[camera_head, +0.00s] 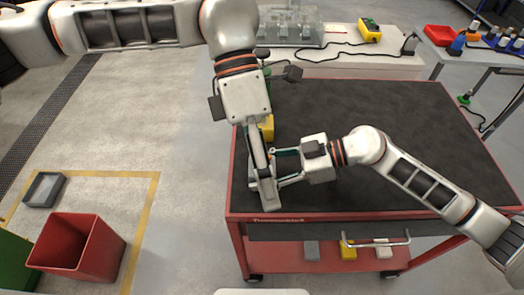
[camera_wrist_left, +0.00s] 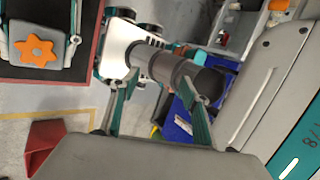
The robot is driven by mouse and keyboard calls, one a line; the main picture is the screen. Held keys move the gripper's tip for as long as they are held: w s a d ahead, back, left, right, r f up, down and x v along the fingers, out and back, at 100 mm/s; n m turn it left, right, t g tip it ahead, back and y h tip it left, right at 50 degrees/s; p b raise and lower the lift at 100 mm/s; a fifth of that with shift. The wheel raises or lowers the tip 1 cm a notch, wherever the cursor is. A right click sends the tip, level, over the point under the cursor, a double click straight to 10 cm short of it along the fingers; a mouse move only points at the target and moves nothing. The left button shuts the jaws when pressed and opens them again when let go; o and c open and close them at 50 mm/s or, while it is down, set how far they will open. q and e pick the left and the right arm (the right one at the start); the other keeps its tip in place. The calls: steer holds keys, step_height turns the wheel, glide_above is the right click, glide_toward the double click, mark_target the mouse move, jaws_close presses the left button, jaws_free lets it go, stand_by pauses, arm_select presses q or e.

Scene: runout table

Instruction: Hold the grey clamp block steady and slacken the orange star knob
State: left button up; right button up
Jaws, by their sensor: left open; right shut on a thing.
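The orange star knob (camera_wrist_left: 35,51) sits on the face of the grey clamp block (camera_wrist_left: 53,71), at the upper left of the left wrist view. The teal fingers of my right gripper (camera_head: 277,167) are shut on the block from two opposite sides. My left gripper (camera_head: 265,195) is open and empty near the table's front edge. Its spread fingers also show in the left wrist view (camera_wrist_left: 157,84), apart from the knob and to its lower right. In the head view my left arm and gripper hide the knob and most of the block.
The dark tabletop (camera_head: 390,125) with a red frame is mostly clear to the right. A yellow object (camera_head: 268,128) stands on it, partly behind my left arm. A red bin (camera_head: 78,248) stands on the floor at the left. Small blocks lie on the lower shelf.

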arm_select(q)
steer(key=w+r+n+t+y, duration=0.3)
steer(key=w+t, duration=0.4)
steer(key=w, duration=0.6)
steer(key=shift+n, duration=0.5)
steer(key=f, duration=1.2)
steer(key=shift+a+f, duration=0.2)
steer(key=shift+a, duration=0.05)
steer(key=c, duration=1.1)
